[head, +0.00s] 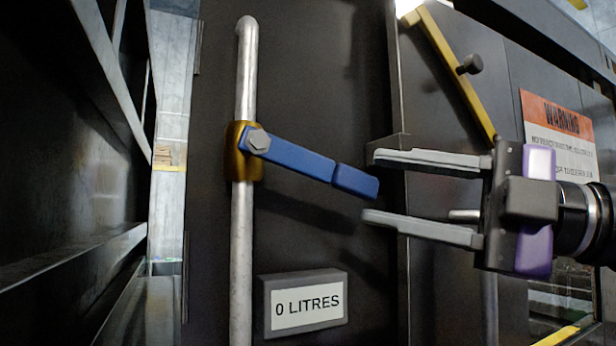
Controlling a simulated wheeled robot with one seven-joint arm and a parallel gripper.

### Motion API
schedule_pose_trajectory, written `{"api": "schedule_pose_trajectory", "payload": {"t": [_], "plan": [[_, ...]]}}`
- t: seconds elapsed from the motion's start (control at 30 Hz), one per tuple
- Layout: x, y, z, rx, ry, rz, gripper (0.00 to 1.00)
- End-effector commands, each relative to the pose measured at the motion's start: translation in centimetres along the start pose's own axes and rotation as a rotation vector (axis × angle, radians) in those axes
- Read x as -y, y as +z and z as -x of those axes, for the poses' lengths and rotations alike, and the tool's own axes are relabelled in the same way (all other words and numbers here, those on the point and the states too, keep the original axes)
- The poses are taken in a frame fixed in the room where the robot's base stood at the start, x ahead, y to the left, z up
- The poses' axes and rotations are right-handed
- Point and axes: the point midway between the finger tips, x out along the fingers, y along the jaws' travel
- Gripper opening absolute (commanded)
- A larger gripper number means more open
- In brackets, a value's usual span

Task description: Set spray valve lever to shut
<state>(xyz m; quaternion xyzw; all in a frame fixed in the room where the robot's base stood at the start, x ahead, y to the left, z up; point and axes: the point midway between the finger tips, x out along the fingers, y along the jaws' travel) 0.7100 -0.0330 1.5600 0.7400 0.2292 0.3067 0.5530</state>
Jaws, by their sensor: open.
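The spray valve lever (312,165) is a blue bar on a hex bolt in a brass valve body (240,168), in the head view. The valve sits on a vertical grey pipe (242,262). The lever points right and slopes a little down from its pivot. My gripper (370,187) comes in from the right with its fingers level and spread one above the other. It is open and empty. The lever's thick blue tip lies just left of the fingertips, at about the height between them. Whether it reaches in between them in depth I cannot tell.
A sign (306,302) reading "0 LITRES" is below the lever, right of the pipe. A yellow bar (455,70) with a black knob (469,64) is above my gripper. A warning sign (562,135) is at the right. The dark panel around the lever is clear.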

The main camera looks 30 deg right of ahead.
Motion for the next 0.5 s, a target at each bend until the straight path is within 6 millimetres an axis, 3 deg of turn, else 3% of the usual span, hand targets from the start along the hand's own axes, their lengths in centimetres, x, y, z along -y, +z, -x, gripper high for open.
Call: {"api": "schedule_pose_trajectory", "payload": {"t": [0.3, 0.5], "plan": [[-0.2, -0.1, -4.8, -0.002, -0.001, -0.003, 0.45], [-0.1, 0.0, -6.8, 0.0, 0.0, -0.003, 0.45]]}}
